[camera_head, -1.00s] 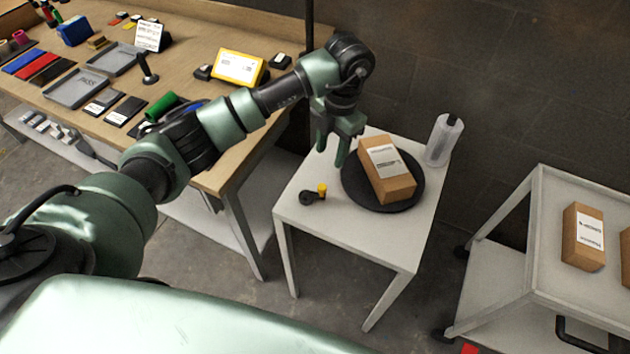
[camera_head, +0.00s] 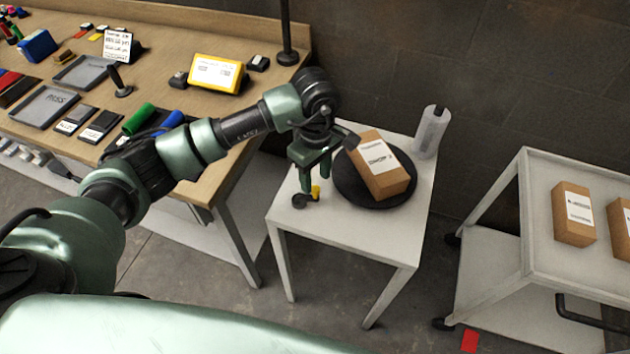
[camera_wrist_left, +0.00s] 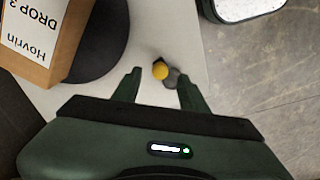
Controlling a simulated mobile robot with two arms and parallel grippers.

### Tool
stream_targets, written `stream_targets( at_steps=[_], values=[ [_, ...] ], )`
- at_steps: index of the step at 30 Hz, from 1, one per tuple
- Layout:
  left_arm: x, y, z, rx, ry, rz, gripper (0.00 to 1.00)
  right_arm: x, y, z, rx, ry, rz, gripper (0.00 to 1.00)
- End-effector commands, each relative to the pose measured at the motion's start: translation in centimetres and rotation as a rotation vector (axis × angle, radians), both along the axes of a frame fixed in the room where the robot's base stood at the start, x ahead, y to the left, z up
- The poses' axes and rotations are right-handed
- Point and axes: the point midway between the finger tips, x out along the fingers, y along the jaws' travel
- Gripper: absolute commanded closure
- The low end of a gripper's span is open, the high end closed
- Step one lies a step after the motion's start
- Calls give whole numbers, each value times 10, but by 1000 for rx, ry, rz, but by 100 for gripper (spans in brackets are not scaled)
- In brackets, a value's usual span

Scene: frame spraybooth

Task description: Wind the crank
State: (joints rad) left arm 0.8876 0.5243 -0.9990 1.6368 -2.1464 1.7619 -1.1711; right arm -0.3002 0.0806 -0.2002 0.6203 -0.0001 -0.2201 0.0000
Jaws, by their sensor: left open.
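The crank (camera_head: 300,201) is a small dark arm with a yellow knob (camera_head: 315,191), at the front left of the white table's top. In the left wrist view the yellow knob (camera_wrist_left: 160,71) shows between the fingers, with the dark crank part (camera_wrist_left: 172,79) beside it. My left gripper (camera_head: 313,184) is open and points down over the crank, one finger on each side of the knob in the wrist view. I cannot tell if the fingers touch it. A black round turntable (camera_head: 348,193) carries a brown labelled box (camera_head: 388,184). My right gripper is out of view.
A wooden workbench (camera_head: 160,60) with trays and tools is on the left. A white cart (camera_head: 545,275) with brown boxes is on the right. A dark wall stands behind.

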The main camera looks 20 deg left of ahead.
Motion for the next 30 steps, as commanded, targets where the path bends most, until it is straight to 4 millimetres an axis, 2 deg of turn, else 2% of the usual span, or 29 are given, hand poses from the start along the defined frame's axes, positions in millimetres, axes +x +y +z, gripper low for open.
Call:
stream_targets(
  at_steps=[7, 17, 21, 22, 30],
  values=[
    [0, 0, -28, 0, 1, 2, 57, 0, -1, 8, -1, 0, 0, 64],
    [0, 0, -34, 0, -1, 2, 57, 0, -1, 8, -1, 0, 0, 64],
    [0, 0, -33, 0, -1, 2, 96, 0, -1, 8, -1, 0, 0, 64],
    [0, 0, -33, 0, -1, 2, 100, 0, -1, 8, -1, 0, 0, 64],
    [1, 0, -34, 0, -1, 15, 100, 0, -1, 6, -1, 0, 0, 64]
  ],
)
